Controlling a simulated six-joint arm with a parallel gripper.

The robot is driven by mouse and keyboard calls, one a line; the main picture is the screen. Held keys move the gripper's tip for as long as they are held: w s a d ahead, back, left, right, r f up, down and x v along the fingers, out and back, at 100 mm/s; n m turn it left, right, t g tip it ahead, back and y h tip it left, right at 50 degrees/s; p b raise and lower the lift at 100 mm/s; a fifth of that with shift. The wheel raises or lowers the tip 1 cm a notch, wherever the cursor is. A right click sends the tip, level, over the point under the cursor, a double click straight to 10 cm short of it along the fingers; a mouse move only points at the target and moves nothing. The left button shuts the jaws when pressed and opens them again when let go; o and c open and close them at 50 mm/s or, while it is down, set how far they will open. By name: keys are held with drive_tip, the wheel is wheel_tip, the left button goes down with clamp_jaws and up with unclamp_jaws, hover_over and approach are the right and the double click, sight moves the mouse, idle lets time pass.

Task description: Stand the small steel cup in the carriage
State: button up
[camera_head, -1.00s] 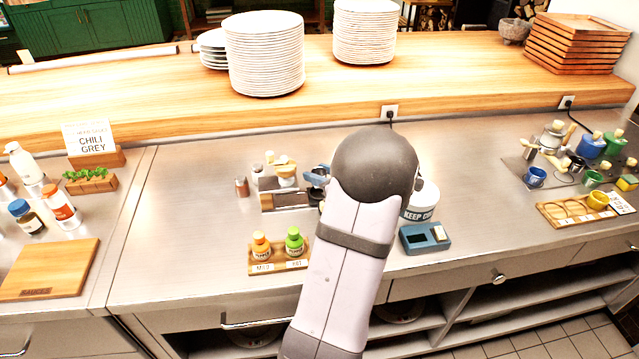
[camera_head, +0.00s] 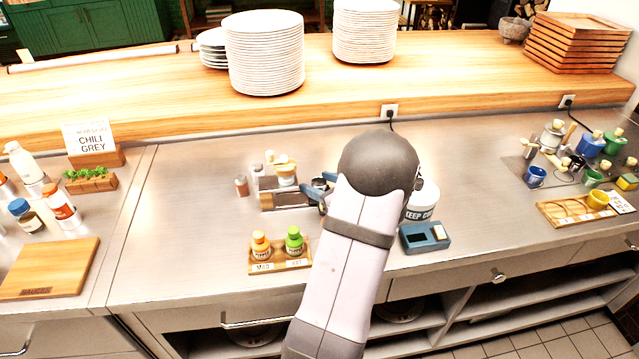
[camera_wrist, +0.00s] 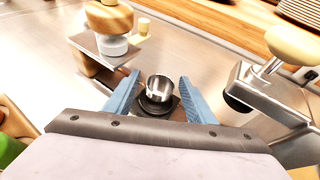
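A small steel cup (camera_wrist: 160,88) shows in the wrist view with its open top up, slightly tilted in the picture. It sits in or on a dark round seat (camera_wrist: 157,105); whether this seat is the carriage I cannot tell. My gripper (camera_wrist: 159,79) is open, its blue fingers on either side of the cup with a visible gap on each side. In the head view the blue fingers (camera_head: 322,192) show at the right end of a small steel-and-wood device (camera_head: 285,198). My arm hides part of that area, and the cup is not clear there.
A wooden-topped post (camera_wrist: 110,20) stands left of the fingers, and a steel block with a pale knob (camera_wrist: 265,85) stands close on the right. Orange and green bottles (camera_head: 278,244) stand in front of the device. A white tub (camera_head: 422,203) and blue box (camera_head: 425,237) are at right.

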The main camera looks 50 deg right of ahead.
drive_tip(key=shift+r, duration=0.1)
drive_tip(key=shift+s, duration=0.15)
drive_tip(key=b+v, duration=0.2)
drive_tip(key=v, duration=0.9)
drive_tip(key=shift+s+a+r, duration=0.15)
drive_tip(key=shift+s, duration=0.15)
